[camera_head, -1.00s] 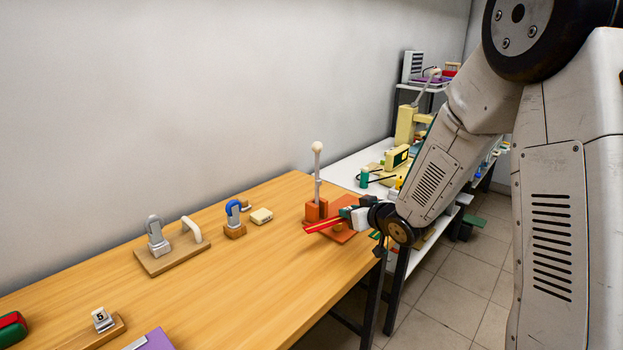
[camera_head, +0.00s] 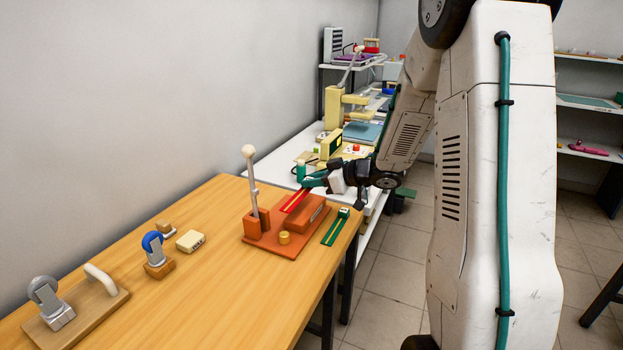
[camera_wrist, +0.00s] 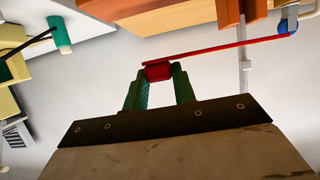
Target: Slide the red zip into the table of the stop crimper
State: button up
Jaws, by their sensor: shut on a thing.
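The red zip (camera_head: 293,202) is a thin red strip held at one end. My gripper (camera_head: 314,182) is shut on it, at the far right side of the stop crimper. The crimper has an orange-red base plate (camera_head: 262,243), a block-like table (camera_head: 307,213) and an upright lever with a pale knob (camera_head: 249,152). In the head view the zip overlaps the table's far left part; I cannot tell whether they touch. In the wrist view my green fingertips (camera_wrist: 158,80) pinch the zip's red end, and the red strip (camera_wrist: 215,50) runs off to the right.
A green zip (camera_head: 336,227) lies right of the crimper near the table edge. A small brass cylinder (camera_head: 284,238) is on the base plate. A cream block (camera_head: 190,241) and a blue-topped tool (camera_head: 155,248) stand left. The wooden table's front (camera_head: 220,300) is clear.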

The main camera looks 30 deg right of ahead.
aim_at(312, 209)
jog(key=shift+a, duration=0.2)
jog(key=shift+f, duration=2.75)
jog(key=shift+s, duration=0.1)
jog(key=shift+s+a+f, duration=0.1)
jog(key=shift+s+a, duration=0.15)
jog(key=shift+a, duration=0.2)
jog(key=shift+f, duration=0.2)
jog(key=o, duration=1.7)
jog(key=shift+c, duration=0.2)
